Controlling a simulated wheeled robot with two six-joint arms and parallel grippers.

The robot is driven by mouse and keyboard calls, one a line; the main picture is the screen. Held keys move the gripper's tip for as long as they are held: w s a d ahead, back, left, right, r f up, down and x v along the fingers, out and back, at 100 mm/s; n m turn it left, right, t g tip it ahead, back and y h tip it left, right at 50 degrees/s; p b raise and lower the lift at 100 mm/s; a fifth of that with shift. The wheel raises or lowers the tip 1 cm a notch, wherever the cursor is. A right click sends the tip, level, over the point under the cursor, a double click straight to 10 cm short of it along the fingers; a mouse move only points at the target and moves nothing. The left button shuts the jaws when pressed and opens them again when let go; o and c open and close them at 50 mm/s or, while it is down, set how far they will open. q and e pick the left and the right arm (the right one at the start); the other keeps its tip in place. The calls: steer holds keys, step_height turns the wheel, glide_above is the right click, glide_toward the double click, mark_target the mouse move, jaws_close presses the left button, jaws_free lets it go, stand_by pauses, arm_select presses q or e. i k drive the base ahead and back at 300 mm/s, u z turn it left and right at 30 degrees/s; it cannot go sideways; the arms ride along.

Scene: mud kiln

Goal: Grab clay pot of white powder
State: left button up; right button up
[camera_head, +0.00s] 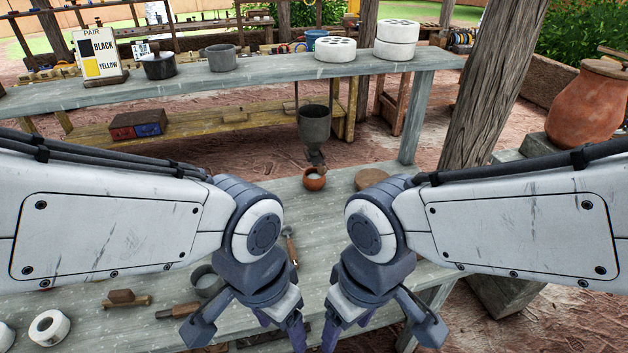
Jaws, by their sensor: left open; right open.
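A small orange-brown clay pot (314,183) stands upright on the grey wooden work table (282,190), near its far edge in the middle of the head view. Its contents are too small to make out clearly. My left gripper (248,334) is open and empty over the near part of the table, nearer to me than the pot and to its left. My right gripper (382,332) is open and empty, nearer than the pot and to its right. Both grippers are apart from the pot.
A grey funnel (314,127) shows just above the pot. A round wooden lid (371,178) lies to its right. Wooden tools (126,299), a grey cup (206,281) and a white ring (48,328) lie at the near left. A shelf (258,75) stands behind.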

mark_target(312, 181)
steer(key=u, duration=3.7)
steer(key=k, duration=1.3)
steer(key=z, duration=1.95)
steer(key=i, duration=0.35)
steer(key=u, duration=0.05)
